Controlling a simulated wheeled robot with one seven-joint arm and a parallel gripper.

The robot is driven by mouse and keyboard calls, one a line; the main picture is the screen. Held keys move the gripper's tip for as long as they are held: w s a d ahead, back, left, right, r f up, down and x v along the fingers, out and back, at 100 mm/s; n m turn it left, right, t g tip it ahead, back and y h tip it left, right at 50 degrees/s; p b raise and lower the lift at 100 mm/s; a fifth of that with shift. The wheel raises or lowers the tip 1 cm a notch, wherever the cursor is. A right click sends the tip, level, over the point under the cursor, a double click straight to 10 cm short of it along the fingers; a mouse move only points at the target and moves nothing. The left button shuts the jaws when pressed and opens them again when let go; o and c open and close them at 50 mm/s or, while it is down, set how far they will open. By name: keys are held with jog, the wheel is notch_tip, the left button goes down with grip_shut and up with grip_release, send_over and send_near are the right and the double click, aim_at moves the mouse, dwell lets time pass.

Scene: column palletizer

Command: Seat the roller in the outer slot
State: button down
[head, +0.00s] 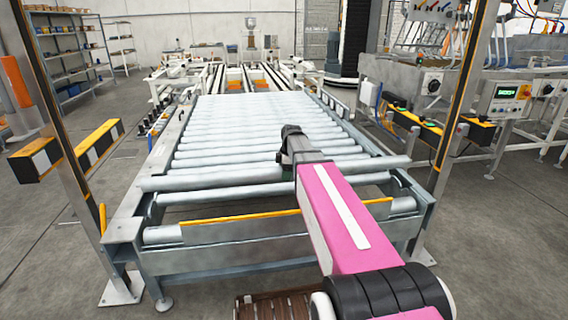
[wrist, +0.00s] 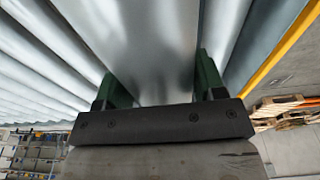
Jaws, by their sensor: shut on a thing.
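A long grey roller (head: 215,179) lies crosswise near the front end of the roller conveyor. Its ends reach over the side rails, and it looks raised above the rollers around it. In the wrist view the held roller (wrist: 150,35) runs between the green fingers of my gripper (wrist: 156,88), which is shut on it. The conveyor frame (head: 230,250) shows another roller (head: 215,195) in front of the held one. I cannot make out the outer slot itself.
Several seated rollers (head: 240,125) fill the conveyor bed behind. A yellow strip (head: 240,219) runs along the front crossbar. Yellow-black posts stand at left (head: 65,110) and right (head: 465,90). A wooden pallet (head: 270,305) lies on the floor in front.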

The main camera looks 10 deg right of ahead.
notch_tip(320, 180, down, 15)
jog(key=shift+r, duration=0.15)
dwell(2.9)
jog(key=shift+s, duration=0.1)
jog(key=shift+c, duration=0.7)
grip_release()
